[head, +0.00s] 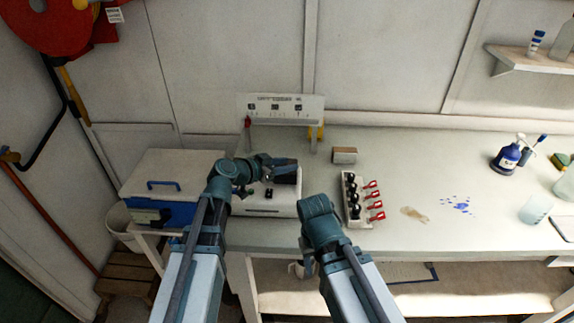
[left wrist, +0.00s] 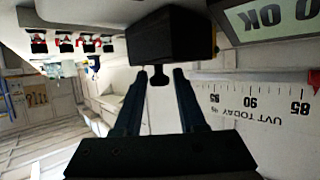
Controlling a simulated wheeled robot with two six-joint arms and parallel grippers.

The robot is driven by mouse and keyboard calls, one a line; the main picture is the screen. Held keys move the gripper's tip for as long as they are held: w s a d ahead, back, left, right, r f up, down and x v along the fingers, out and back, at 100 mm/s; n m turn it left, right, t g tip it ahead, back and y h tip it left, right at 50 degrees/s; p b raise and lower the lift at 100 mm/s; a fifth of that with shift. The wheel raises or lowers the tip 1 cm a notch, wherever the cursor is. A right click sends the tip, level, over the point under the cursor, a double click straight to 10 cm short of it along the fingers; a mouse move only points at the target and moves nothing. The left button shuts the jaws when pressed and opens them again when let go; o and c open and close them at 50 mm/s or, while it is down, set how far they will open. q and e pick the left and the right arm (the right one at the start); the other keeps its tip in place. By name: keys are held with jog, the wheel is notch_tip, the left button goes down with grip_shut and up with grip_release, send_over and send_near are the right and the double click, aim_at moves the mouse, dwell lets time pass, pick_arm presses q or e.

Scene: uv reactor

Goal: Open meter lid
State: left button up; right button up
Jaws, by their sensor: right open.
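The meter (head: 268,208) is a low white box on the bench, left of centre, with dark parts on top. My left gripper (head: 285,172) is over it and covers part of its top. In the left wrist view, a black block (left wrist: 170,38) with a small knob (left wrist: 159,78) is straight ahead, probably the lid. The fingers of my left gripper (left wrist: 160,76) are apart, one each side of the knob, with gaps showing. My right gripper (head: 302,266) is low in front of the bench edge, mostly hidden by my right arm, and away from the meter.
A blue and white cooler (head: 172,180) stands left of the meter. A rack of black knobs and red handles (head: 357,200) stands to the right. A labelled panel (head: 281,107) is behind. The bench (head: 420,170) has free room to the right.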

pick_arm(q)
grip_shut()
dwell(1.1)
